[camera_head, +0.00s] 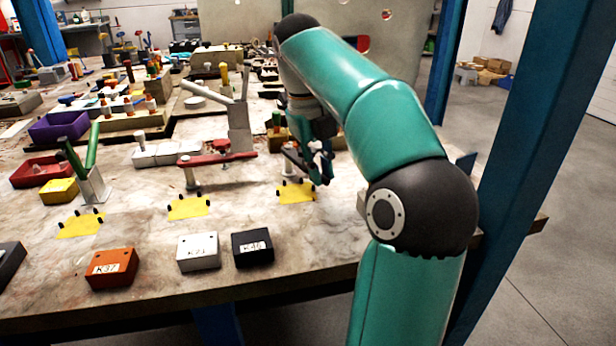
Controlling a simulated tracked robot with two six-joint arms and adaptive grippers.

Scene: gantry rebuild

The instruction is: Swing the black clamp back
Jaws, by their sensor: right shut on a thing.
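My right arm reaches in from the right, and my right gripper (321,176) is low over the table, shut on the black clamp (295,159). The clamp's dark bar shows just left of the fingers, lying low above the rear of a yellow plate (296,192) with black pins. The fingers and arm hide much of the clamp and its base. My left gripper is not in view.
A red clamp (216,159) lies low to the left, and a green-handled clamp (90,150) stands further left. Orange (111,269), white (198,252) and black (252,249) boxes line the front. Blue posts flank the table's right side.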

